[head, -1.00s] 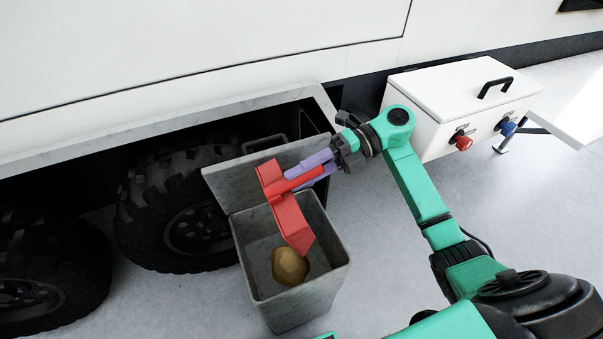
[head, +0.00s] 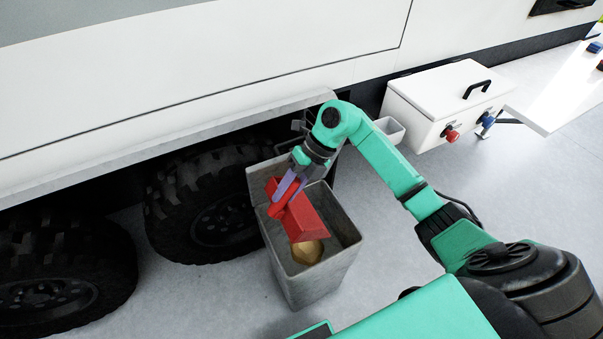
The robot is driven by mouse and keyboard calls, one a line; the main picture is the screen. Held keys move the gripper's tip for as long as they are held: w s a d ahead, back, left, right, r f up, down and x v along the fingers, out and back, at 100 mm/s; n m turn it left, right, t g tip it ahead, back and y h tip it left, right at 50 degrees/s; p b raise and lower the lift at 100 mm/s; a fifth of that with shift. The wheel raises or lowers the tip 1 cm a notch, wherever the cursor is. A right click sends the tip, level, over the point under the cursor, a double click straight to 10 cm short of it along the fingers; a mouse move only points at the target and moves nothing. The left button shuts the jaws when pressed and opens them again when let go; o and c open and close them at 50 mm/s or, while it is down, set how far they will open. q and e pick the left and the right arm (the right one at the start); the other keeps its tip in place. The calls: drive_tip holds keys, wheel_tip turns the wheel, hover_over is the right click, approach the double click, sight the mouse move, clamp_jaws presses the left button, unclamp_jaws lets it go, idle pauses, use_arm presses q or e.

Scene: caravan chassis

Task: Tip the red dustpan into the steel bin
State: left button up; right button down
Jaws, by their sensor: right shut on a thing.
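The red dustpan (head: 302,222) is tilted over the open mouth of the steel bin (head: 318,283) in the head view. My right gripper (head: 284,192), with purple fingers, is shut on the dustpan's handle above the bin's back left side. A tan, rounded lump (head: 306,252) shows at the dustpan's lower edge, within the bin's opening. I cannot tell whether it touches the pan. The bin's grey lid stands open at the back, partly hidden by my gripper. My left gripper is not in view.
Two black tyres (head: 205,210) stand under the white caravan body at the left, close to the bin. A white box (head: 450,95) with a black handle and red and blue knobs is at the upper right. A white tabletop (head: 560,95) is beyond it. Grey floor around the bin's front is clear.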

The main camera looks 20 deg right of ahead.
drive_tip(key=a+h+p, duration=0.3)
drive_tip(key=shift+a+f, duration=0.15)
drive_tip(key=shift+a, duration=0.15)
use_arm(q)
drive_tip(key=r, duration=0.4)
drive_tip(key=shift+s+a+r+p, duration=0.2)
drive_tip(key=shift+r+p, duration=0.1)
drive_tip(key=shift+p, duration=0.1)
use_arm(e)
drive_tip(key=a+f+h, duration=0.1)
drive_tip(key=h, duration=0.1)
drive_tip(key=a+f+h, duration=0.1)
drive_tip(key=a, duration=0.1)
drive_tip(key=shift+s+a+h, duration=0.15)
drive_tip(key=shift+a+h, duration=0.1)
drive_tip(key=shift+h, duration=0.15)
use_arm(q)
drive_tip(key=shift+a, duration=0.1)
